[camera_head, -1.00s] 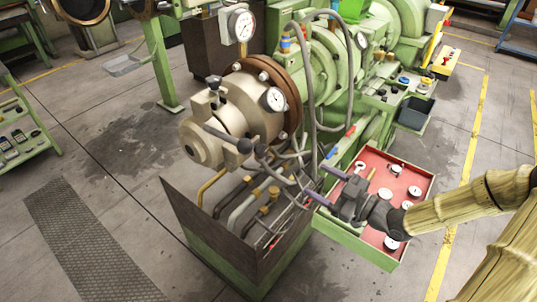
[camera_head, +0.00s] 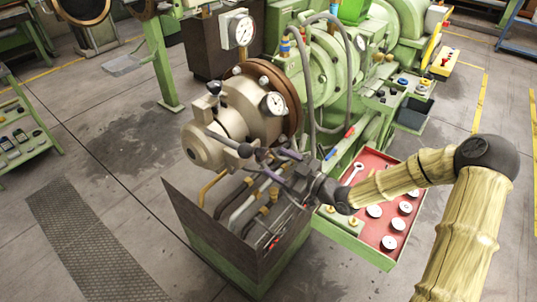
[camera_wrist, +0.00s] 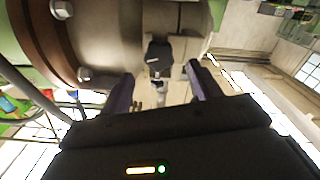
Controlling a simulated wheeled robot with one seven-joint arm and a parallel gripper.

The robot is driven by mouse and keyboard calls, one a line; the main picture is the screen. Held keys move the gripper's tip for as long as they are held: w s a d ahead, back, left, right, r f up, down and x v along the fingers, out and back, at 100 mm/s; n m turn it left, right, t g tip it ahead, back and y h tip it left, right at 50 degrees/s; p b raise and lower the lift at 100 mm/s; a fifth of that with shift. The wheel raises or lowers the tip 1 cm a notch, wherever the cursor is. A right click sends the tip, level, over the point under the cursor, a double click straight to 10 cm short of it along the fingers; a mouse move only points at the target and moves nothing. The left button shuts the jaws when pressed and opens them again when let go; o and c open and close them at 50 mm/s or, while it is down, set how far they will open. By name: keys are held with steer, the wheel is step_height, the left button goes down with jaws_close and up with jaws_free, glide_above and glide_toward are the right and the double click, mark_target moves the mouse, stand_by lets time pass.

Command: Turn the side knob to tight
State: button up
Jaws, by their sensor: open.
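The side knob is a dark knob (camera_head: 262,154) on the near right side of the beige extruder head (camera_head: 235,112). In the wrist view, a black knob (camera_wrist: 158,54) on a short grey stem sits between the two purple fingers. My gripper (camera_head: 272,163) is at the right of the head, its fingers pointing at the knob. In the wrist view my gripper (camera_wrist: 160,78) is open, one finger on each side of the knob with visible gaps. Whether the fingertips reach past the knob is hard to tell.
Another black knob (camera_head: 214,88) stands on top of the head. A red tray (camera_head: 386,262) with gauges lies under my arm.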

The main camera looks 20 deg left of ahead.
mark_target(264, 155)
steer(key=x, duration=0.4)
steer(key=shift+w+a+p, duration=0.1)
steer(key=shift+a+p, duration=0.1)
steer(key=shift+p, duration=0.2)
steer(key=c, duration=1)
